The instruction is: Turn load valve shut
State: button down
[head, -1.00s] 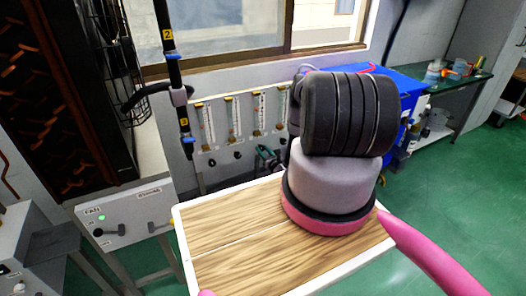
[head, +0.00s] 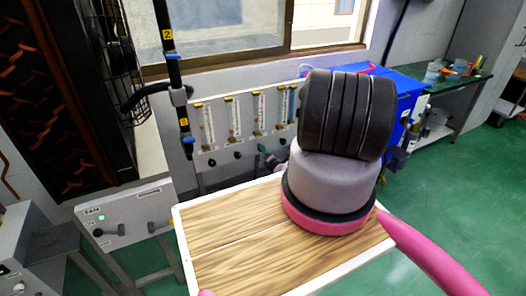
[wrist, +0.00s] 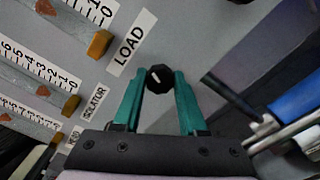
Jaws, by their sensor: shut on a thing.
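The load valve (wrist: 161,79) is a small round black knob with a short white mark, on a grey panel below the LOAD label (wrist: 131,42) in the wrist view. My gripper (wrist: 159,74) has teal fingers, one on each side of the knob, and is shut on it. In the head view my arm reaches over toward the flow-meter panel (head: 215,158), and its dark links hide most of the gripper and the load valve. A little of the gripper's dark green shows beside the arm (head: 266,152).
Several glass flow meters (head: 233,117) stand in a row on the panel. A blue machine (head: 408,88) is close on the right. A grey FAN box (head: 120,220) stands at the left. Green floor is clear at right.

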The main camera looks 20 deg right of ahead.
jog(key=m, duration=1.3)
jog(key=shift+s+f, duration=0.1)
jog(key=shift+f, duration=0.1)
jog(key=shift+m, duration=0.4)
jog(key=shift+c, duration=2.3)
grip_release()
jog(key=s, duration=1)
jog(key=shift+s+d, duration=0.15)
jog(key=shift+s, duration=0.25)
